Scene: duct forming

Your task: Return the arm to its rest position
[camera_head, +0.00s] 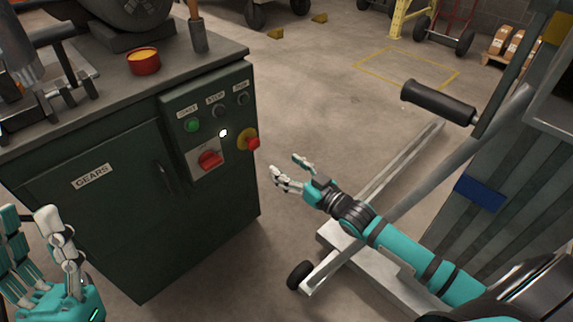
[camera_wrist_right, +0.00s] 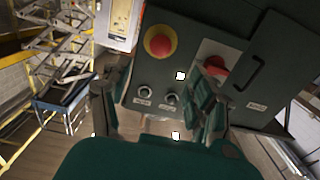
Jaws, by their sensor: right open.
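My right gripper (camera_head: 287,167) is open and empty in the head view. It hangs in free air just right of the control panel (camera_head: 212,143) on the dark green cabinet, apart from it. In the right wrist view its fingers (camera_wrist_right: 155,110) stand wide apart, with the panel's yellow-and-red stop button (camera_wrist_right: 159,42) and red rotary switch (camera_wrist_right: 215,66) beyond them. My left gripper (camera_head: 32,228) is at the lower left of the head view, fingers up and spread, with nothing seen between them. It is in front of the cabinet.
The green cabinet (camera_head: 100,225) labelled GEARS fills the left; a red tin (camera_head: 144,62) stands on top. A wheeled metal frame with a black handle (camera_head: 438,101) stands at the right, close to my right forearm. Open floor (camera_head: 310,95) lies behind.

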